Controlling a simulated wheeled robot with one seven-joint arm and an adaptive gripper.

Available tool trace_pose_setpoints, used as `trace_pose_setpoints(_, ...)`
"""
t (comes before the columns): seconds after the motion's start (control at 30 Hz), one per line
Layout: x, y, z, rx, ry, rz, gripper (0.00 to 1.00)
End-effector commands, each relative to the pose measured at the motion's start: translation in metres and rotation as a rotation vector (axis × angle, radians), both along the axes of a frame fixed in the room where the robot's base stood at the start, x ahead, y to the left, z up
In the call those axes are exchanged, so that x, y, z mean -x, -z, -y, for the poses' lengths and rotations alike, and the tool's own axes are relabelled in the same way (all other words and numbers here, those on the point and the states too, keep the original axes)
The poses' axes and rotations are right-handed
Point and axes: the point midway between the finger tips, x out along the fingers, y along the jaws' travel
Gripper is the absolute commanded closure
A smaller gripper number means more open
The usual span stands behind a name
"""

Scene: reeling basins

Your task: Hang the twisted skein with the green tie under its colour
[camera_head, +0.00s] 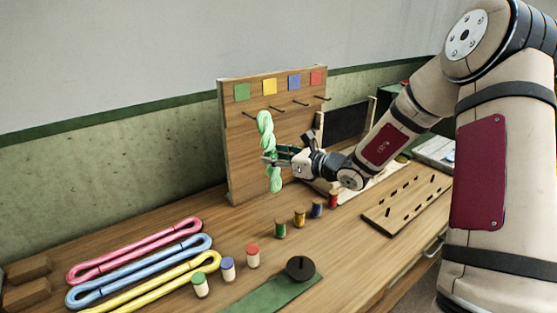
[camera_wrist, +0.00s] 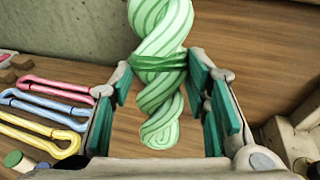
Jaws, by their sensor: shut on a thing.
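The twisted green skein (camera_head: 265,124) hangs upright in front of the wooden peg board (camera_head: 237,150), with its darker green tie (camera_wrist: 160,63) around its middle. My gripper (camera_head: 272,161) is shut on the skein below its upper loop; in the wrist view its teal-padded fingers (camera_wrist: 162,88) stand on both sides of it.
Pink (camera_head: 125,252), blue (camera_head: 140,271) and yellow (camera_head: 165,283) skeins lie at front left. Small spools (camera_head: 280,229) stand in front of the board. A holed board (camera_head: 405,200) lies right.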

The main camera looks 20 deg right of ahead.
Motion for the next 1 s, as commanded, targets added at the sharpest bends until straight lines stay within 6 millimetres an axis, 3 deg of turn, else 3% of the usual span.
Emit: trace_pose_setpoints(1.0,-0.045,0.004,-0.014,0.001,0.0,0.002,0.86)
